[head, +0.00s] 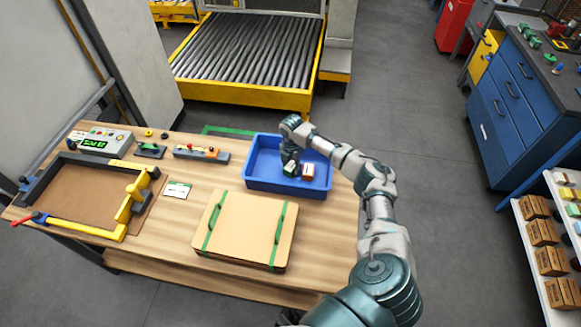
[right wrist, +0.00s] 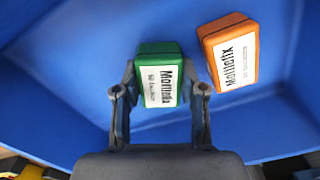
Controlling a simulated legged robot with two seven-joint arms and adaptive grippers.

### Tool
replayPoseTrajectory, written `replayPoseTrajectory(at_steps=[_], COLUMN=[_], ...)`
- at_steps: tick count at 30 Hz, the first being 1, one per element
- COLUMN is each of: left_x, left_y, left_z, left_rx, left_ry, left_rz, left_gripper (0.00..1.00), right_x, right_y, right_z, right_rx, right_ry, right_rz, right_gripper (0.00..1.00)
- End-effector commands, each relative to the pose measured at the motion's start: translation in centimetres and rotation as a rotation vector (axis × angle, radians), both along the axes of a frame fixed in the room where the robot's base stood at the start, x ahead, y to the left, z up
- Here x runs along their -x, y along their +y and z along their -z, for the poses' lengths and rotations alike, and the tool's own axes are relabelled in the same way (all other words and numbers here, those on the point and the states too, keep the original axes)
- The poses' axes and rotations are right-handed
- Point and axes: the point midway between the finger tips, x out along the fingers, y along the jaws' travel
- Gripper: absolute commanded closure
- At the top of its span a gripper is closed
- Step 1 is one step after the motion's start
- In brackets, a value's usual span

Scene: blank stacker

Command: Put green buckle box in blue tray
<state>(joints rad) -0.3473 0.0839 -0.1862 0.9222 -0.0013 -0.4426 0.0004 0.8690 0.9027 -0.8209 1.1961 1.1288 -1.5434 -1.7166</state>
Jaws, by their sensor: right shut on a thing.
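The green buckle box (right wrist: 160,75), with a white label, sits between the fingers of my right gripper (right wrist: 160,95) in the right wrist view. My right gripper (head: 290,168) is shut on it and is inside the blue tray's outline in the head view. The green box (head: 289,169) is small and partly covered by the gripper there. The blue tray (head: 262,184) stands on the wooden table. I cannot tell whether the box touches the tray floor. My left gripper is not in view.
An orange box (right wrist: 229,52) lies in the tray just right of the green box; it also shows in the head view (head: 308,171). A tan board with green straps (head: 243,229) lies in front of the tray. A yellow-and-black frame (head: 80,225) is at left.

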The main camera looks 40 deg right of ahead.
Motion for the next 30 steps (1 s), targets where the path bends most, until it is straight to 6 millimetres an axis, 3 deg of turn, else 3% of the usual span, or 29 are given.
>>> replayPoseTrajectory(at_steps=[7,8,10,22,30], left_x=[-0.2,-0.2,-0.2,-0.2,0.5], left_y=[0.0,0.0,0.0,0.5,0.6], left_z=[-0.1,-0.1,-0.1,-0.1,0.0], left_rx=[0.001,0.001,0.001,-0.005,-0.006], left_ry=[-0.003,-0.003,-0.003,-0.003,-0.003], left_rz=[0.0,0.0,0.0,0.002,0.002], left_gripper=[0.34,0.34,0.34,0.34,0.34], right_x=[-0.1,-0.1,-0.1,-0.1,-0.2], right_y=[0.4,0.5,0.5,0.1,0.2], right_z=[0.2,0.2,0.2,-0.5,-6.0], right_rx=[0.003,0.005,0.004,0.0,0.001], right_ry=[0.001,0.002,0.001,-0.002,-0.007], right_rz=[-0.002,-0.003,-0.003,-0.001,-0.002], right_gripper=[0.99,0.52,0.34,0.34,0.34])
